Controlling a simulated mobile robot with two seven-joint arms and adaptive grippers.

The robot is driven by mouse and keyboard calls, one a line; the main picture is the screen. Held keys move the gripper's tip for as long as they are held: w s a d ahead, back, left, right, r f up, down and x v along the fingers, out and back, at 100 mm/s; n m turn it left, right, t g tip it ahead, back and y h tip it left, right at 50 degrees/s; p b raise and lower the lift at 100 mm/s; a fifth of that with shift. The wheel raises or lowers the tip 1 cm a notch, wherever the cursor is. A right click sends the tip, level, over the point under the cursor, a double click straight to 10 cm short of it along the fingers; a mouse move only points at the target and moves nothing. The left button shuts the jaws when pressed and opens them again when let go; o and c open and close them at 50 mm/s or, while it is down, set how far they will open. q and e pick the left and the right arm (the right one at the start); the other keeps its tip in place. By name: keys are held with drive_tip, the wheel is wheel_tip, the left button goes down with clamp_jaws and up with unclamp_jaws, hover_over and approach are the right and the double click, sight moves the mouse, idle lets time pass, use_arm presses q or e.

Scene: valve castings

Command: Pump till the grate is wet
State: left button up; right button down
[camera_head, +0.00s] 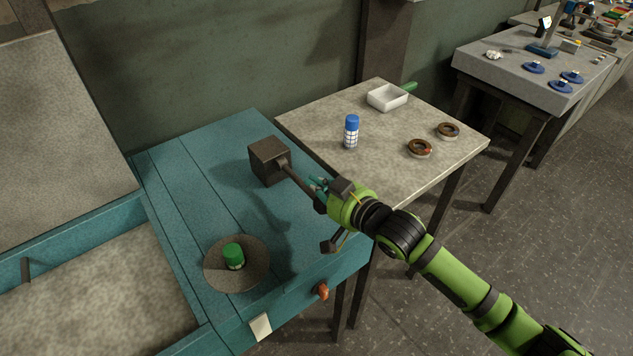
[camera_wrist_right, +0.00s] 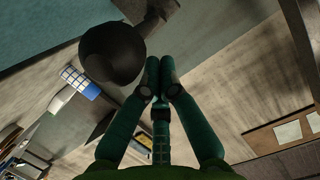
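A dark box-shaped pump body (camera_head: 268,161) stands on the teal bench, with a lever (camera_head: 299,184) slanting from it toward my right gripper (camera_head: 318,184). The lever's dark end, apparently a round black knob (camera_wrist_right: 112,52), lies just left of the fingers in the wrist view. The right fingers (camera_wrist_right: 157,72) are together at the tips with nothing seen between them; I cannot tell whether they touch the lever. A round grey-brown plate (camera_head: 225,279), perhaps the grate, lies on the bench; no wetness shows. A green-capped bottle (camera_head: 234,256) stands on it. My left gripper is out of view.
The teal bench has an orange knob (camera_head: 320,291) and a pale tag (camera_head: 260,326) at its front. The side table (camera_head: 385,156) holds a blue-capped bottle (camera_head: 351,132), a white tray (camera_head: 387,97) and two brown rings (camera_head: 420,148). The floor at right is clear.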

sight(317, 220)
drive_tip(key=shift+a+f, duration=0.1)
drive_tip(key=shift+f, duration=0.2)
wheel_tip(317, 220, down, 6)
drive_tip(key=shift+s+f+b, duration=0.1)
drive_tip(key=shift+s+b, duration=0.05)
drive_tip(key=shift+b, duration=0.8)
drive_tip(key=shift+f, duration=0.45)
drive_tip(key=shift+r, duration=0.1)
